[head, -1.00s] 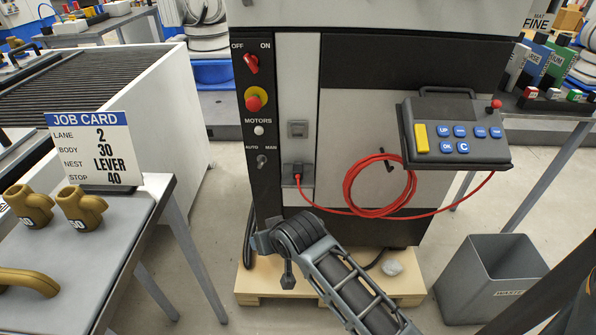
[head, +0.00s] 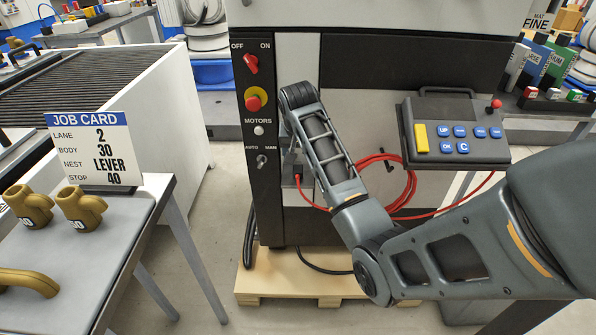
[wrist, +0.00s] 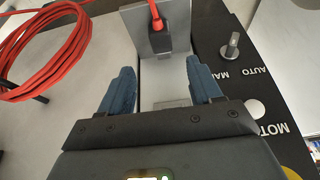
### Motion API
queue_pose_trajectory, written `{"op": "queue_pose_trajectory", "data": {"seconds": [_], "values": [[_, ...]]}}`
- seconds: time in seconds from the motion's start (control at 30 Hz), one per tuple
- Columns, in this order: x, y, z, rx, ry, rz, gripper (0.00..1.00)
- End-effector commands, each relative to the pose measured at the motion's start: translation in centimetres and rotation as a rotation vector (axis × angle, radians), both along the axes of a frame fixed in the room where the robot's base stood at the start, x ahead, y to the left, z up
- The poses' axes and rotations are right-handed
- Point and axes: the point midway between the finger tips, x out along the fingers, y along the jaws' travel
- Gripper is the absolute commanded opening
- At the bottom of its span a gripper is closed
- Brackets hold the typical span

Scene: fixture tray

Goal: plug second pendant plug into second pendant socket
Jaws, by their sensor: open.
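The black plug (wrist: 153,43) with its red cable sits by a pale metal plate (wrist: 178,72) in the wrist view. In the head view the plug (head: 297,173) shows low on the cabinet's grey strip, just below my wrist. My gripper (wrist: 158,78) is open in the wrist view, its two blue fingers apart and nothing between them. The plug lies beyond the fingertips, roughly in line with the gap. A grey socket-like fitting (wrist: 170,103) shows partly between the fingers. In the head view my arm hides the upper socket and most of my gripper.
The red cable (head: 408,185) hangs coiled on the cabinet and runs to the pendant (head: 455,132). A selector switch (wrist: 231,45) stands out beside the right finger. A job card (head: 92,148) and brass parts (head: 80,207) are on the left table. A pallet (head: 290,284) lies below.

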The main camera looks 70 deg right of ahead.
Motion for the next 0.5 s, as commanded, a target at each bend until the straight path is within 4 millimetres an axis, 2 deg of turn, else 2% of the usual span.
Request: {"op": "queue_pose_trajectory", "data": {"seconds": [0.3,0.5], "values": [[0.4,-0.8,-2.3,0.001,0.001,0.002,0.64],[0.4,-0.8,-2.4,-0.001,-0.001,0.001,0.64]]}}
